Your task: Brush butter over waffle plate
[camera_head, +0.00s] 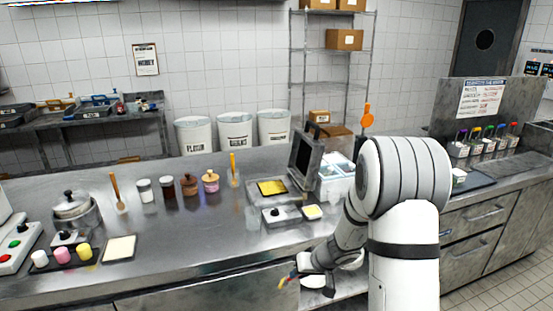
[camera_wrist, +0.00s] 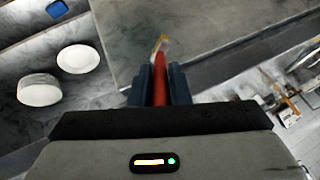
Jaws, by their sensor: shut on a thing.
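My gripper (camera_wrist: 160,88) is shut on a thin red-handled brush (camera_wrist: 159,70), whose pale yellow tip points away from the jaws. In the head view my gripper (camera_head: 297,278) hangs low in front of the counter's front edge, with the brush's red and yellow end (camera_head: 286,282) sticking out to the left. The waffle iron (camera_head: 300,165) stands open on the counter, its dark lid raised. Its yellow lower plate (camera_head: 272,187) is bare on top. A small dish with a yellow top (camera_head: 313,212) sits before it; I cannot tell if this is butter.
A black-knobbed control box (camera_head: 281,214) stands before the waffle iron. Jars (camera_head: 167,189), a pale board (camera_head: 119,249) and a pot (camera_head: 73,207) are on the left. The wrist view shows white round dishes (camera_wrist: 78,59) on a lower shelf. The middle front counter is clear.

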